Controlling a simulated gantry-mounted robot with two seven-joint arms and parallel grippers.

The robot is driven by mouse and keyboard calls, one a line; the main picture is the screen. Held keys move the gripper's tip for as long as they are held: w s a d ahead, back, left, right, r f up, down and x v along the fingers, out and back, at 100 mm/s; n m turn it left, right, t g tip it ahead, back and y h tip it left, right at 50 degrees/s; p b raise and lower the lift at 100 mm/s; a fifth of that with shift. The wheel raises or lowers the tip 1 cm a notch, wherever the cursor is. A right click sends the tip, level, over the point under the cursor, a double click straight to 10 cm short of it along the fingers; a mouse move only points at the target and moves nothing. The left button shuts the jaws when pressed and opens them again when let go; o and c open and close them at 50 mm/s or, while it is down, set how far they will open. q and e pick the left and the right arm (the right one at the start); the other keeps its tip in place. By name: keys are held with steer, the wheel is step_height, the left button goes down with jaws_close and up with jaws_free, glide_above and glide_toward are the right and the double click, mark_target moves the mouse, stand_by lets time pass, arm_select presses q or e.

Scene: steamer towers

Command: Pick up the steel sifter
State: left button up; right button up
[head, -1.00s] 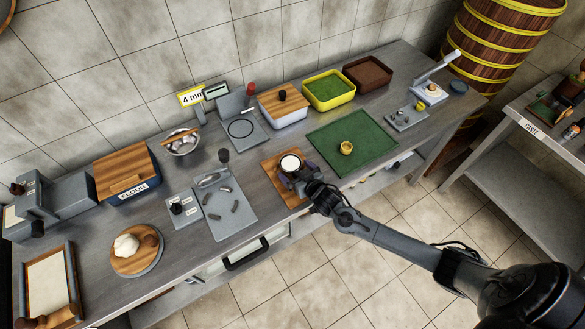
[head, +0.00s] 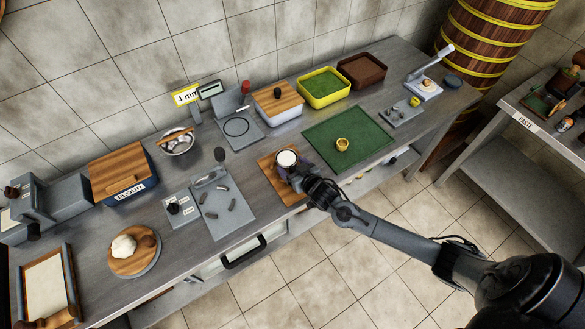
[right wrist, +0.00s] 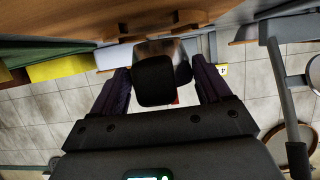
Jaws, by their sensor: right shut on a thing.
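The steel sifter (head: 287,158) is a small round metal vessel with a pale top, at the wooden board (head: 292,198) near the table's front edge. My right gripper (head: 293,174) reaches it from the front right and is shut on it. In the right wrist view, the sifter's shiny steel side and a black block-like part (right wrist: 154,81) sit between the two dark fingers (right wrist: 163,88). I cannot tell whether the sifter touches the board. My left gripper is out of view.
A lidded white box (head: 281,108) and a yellow bin (head: 323,91) stand behind.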

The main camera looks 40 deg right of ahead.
steer(key=r, duration=0.3)
steer(key=shift+d, duration=0.2)
steer(key=d+r, duration=0.2)
steer(key=d, duration=0.1)
steer(key=s+d+r, duration=0.1)
steer(key=d+r, duration=0.1)
steer(key=d, duration=0.2)
steer(key=s+d+r, duration=0.1)
steer(key=d+r, duration=0.1)
steer(key=d, duration=0.2)
steer(key=shift+s+r+p, duration=0.25)
steer(key=shift+p, duration=0.05)
steer(key=o, duration=0.6)
steer(key=c, duration=1)
steer(key=o, duration=1)
steer(key=c, duration=0.8)
steer(key=shift+c, duration=0.2)
